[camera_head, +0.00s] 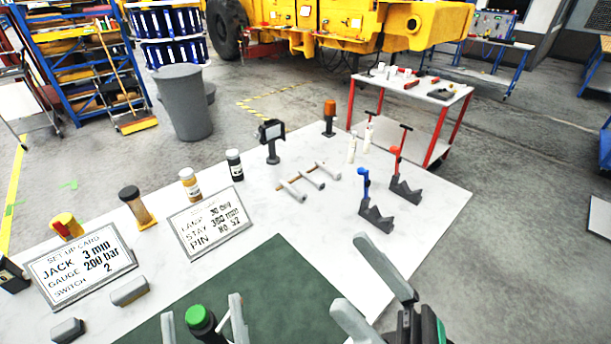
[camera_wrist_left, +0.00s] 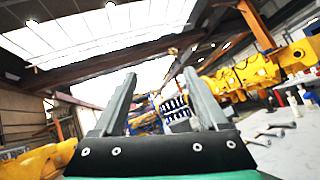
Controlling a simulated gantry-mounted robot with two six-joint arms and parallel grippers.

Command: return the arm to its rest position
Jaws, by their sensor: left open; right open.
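My left gripper (camera_head: 201,304) is at the bottom edge of the head view, over the front of the bench. Its two fingers stand apart. In the left wrist view the left gripper (camera_wrist_left: 162,90) is open with nothing between its fingers, and it points up toward the roof and far wall. My right gripper (camera_head: 358,274) is at the lower right of the head view, by the bench's right front edge. Its fingers are apart and nothing shows between them. A dark cylinder with a green top (camera_head: 195,316) appears between the left fingers in the head view; I cannot tell its depth.
The white bench (camera_head: 285,218) holds a green mat (camera_head: 270,283), two printed cards (camera_head: 80,265) (camera_head: 210,222), bottles (camera_head: 189,185), grey blocks (camera_head: 129,291), rods (camera_head: 302,182) and blue and red levers (camera_head: 365,190) (camera_head: 397,165). A red-legged cart (camera_head: 448,98) stands behind.

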